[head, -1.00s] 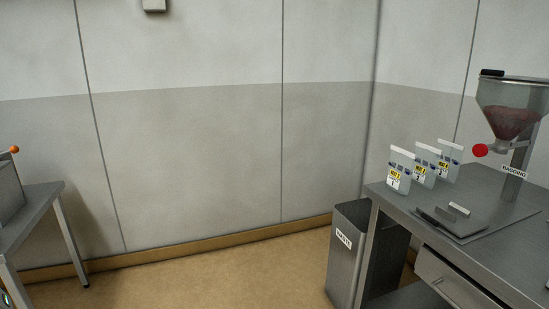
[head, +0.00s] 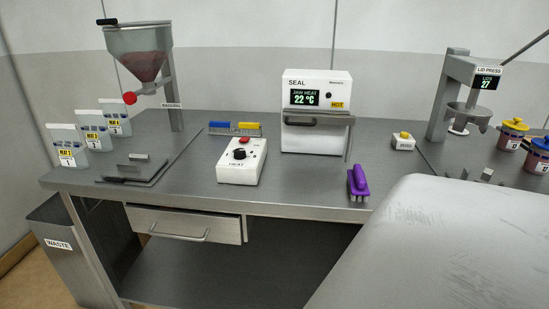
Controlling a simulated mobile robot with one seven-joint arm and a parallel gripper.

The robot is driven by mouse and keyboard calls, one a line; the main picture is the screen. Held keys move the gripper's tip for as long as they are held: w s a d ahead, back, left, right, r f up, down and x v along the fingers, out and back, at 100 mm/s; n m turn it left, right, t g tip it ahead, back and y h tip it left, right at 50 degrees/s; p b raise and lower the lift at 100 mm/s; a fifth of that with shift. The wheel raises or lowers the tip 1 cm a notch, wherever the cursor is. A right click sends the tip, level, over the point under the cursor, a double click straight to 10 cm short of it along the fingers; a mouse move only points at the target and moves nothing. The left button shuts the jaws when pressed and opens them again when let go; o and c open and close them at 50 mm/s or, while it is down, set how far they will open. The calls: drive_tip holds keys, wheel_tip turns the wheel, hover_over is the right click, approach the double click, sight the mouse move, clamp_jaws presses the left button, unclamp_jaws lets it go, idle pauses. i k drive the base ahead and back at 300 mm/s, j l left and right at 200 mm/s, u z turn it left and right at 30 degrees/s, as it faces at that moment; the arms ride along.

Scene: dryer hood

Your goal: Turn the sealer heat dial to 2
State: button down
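The heat control box (head: 243,161) is a small white box on the steel bench, labelled HEAT on its front. A black dial (head: 239,154) sits on its top, with a red lamp or button behind it. The dial's pointer setting is too small to read. The white sealer (head: 317,131), labelled SEAL, stands behind and to the right; its display reads JAW HEAT 22 °C. A handle bar crosses its front. My gripper is not in view. A large pale shape at the lower right seems to be part of my own arm.
A hopper (head: 140,55) and several printed pouches (head: 67,146) stand at the left. Brushes (head: 235,129), a purple brush (head: 357,184), a small box with a yellow button (head: 402,141) and a lid press (head: 446,95) are on the bench (head: 190,190). A drawer (head: 185,224) is below; a waste bin (head: 62,245) is lower left.

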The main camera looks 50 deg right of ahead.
sight(239, 153)
drive_tip(key=z, duration=1.3)
drive_tip(key=i+j+z, duration=0.15)
drive_tip(key=z, duration=0.2)
drive_tip(key=i+j+z, duration=0.15)
drive_tip(key=z, duration=0.15)
